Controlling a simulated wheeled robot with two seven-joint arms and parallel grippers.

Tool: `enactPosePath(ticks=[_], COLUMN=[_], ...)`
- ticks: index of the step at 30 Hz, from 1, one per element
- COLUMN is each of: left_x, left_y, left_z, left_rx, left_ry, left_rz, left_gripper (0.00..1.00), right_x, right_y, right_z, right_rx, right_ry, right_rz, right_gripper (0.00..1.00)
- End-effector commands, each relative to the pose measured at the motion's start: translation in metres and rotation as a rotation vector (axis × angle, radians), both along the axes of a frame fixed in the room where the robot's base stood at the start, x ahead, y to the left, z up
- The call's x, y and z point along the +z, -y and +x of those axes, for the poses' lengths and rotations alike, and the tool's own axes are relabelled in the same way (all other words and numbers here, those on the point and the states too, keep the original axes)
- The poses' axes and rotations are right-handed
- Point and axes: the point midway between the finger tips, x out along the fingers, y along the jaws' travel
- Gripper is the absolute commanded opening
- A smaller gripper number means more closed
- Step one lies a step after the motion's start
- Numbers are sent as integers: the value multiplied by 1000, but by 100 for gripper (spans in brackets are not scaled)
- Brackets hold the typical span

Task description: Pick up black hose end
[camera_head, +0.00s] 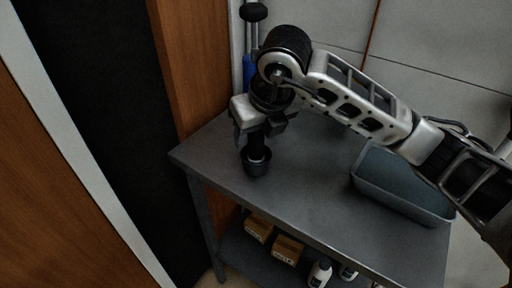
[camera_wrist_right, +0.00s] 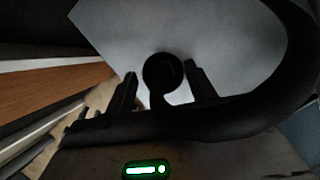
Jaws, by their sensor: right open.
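The black hose end (camera_head: 257,163) stands upright on the grey table near its left corner, with a wider round base and a narrower upper part. In the right wrist view the black hose end (camera_wrist_right: 163,70) shows from above as a dark round shape between the fingers. My right gripper (camera_head: 259,137) points down over it, open, with its fingers around the upper part; I cannot tell whether they touch it. The upper end is hidden by the gripper. My left gripper is not in view.
A grey-blue bin (camera_head: 403,184) sits on the right of the grey table (camera_head: 300,196). Cardboard boxes (camera_head: 287,249) and white bottles (camera_head: 320,273) are on the lower shelf. A wooden panel (camera_head: 190,60) rises behind the left corner. The table's middle is clear.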

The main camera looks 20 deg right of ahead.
Motion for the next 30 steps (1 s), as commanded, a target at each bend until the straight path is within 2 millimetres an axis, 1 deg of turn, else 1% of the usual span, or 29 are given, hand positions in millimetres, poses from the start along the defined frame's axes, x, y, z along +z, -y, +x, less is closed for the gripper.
enactPosePath(ticks=[1, 5, 13, 14, 15, 17, 18, 19, 26, 30], left_x=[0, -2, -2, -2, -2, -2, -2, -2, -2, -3], left_y=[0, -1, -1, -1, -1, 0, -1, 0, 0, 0], left_z=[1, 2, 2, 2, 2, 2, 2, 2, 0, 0], left_rx=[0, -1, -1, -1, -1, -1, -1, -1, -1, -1], left_ry=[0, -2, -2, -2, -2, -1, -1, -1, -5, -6], left_rz=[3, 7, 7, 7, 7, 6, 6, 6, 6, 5], left_gripper=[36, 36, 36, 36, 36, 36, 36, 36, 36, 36], right_x=[-8, -20, -22, -22, -22, -22, -22, -22, -21, -18], right_y=[-1, -2, -2, -2, -2, -2, -2, -2, -2, -2], right_z=[2, 7, 9, 9, 9, 9, 9, 9, 9, 9], right_rx=[-1, -1, 0, 0, 0, 0, 0, 0, 0, 0], right_ry=[-4, -2, 1, 0, 0, 0, 0, 0, 1, 2], right_rz=[1, 1, 0, 0, 0, 0, 0, 0, 0, 1], right_gripper=[55, 55, 55, 47, 36, 19, 8, 4, 4, 4])
